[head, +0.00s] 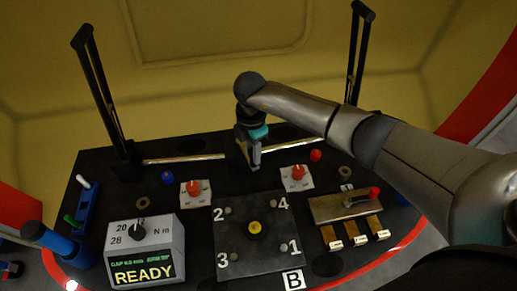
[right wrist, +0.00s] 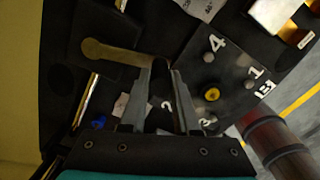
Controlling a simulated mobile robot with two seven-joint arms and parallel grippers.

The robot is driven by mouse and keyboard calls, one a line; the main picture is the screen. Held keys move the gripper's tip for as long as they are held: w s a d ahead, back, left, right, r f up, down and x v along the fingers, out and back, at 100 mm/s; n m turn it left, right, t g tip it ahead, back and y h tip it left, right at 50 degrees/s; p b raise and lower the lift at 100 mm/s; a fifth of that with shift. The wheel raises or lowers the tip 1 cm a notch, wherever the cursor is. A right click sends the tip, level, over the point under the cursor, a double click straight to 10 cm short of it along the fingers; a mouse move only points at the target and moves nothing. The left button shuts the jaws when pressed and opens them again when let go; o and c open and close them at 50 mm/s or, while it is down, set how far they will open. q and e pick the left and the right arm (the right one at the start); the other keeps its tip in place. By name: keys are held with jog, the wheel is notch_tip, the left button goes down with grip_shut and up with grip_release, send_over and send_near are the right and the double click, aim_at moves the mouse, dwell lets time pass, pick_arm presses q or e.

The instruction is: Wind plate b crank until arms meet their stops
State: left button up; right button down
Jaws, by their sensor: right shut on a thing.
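Plate B (head: 226,272) is a dark square plate with studs numbered 1 to 4 and a yellow centre. It also shows in the right wrist view (right wrist: 233,73). A brass-coloured crank arm (right wrist: 108,52) lies beyond my right gripper's fingers in the right wrist view. My right gripper (head: 254,160) points down behind plate B. Its fingers (right wrist: 162,88) are shut on a dark upright grip at the crank arm's end, mostly hidden between them. Two black slotted arms, left (head: 98,88) and right (head: 357,52), stand raised at the console's back corners. My left gripper is out of view.
Red knobs on white plates (head: 194,193) (head: 298,178) flank the gripper. A READY display box (head: 145,254) stands at front left, with blue tools (head: 55,241) beside it. A brass block with a red-tipped lever (head: 340,207) is at right. My right arm spans the right side.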

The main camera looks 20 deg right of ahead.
pick_arm(q)
jog(key=shift+w, duration=0.15)
pick_arm(e)
jog(key=shift+s+a, duration=0.1)
jog(key=shift+a, duration=0.65)
pick_arm(q)
jog(key=shift+w+a, duration=0.1)
jog(key=shift+a, duration=0.1)
pick_arm(e)
jog(key=c, duration=1)
grip_release()
jog(key=shift+o, duration=0.7)
jog(key=shift+a, duration=0.15)
jog(key=shift+o, duration=1.1)
jog(key=shift+d, duration=0.2)
pick_arm(q)
jog(key=shift+a, duration=0.25)
jog(key=shift+r, duration=0.1)
pick_arm(e)
jog(key=shift+r, duration=0.15)
pick_arm(q)
jog(key=r+p, duration=0.2)
jog(key=p, duration=0.1)
jog(key=shift+d+r, duration=0.25)
jog(key=shift+r, duration=0.15)
pick_arm(e)
notch_tip(320, 180, up, 15)
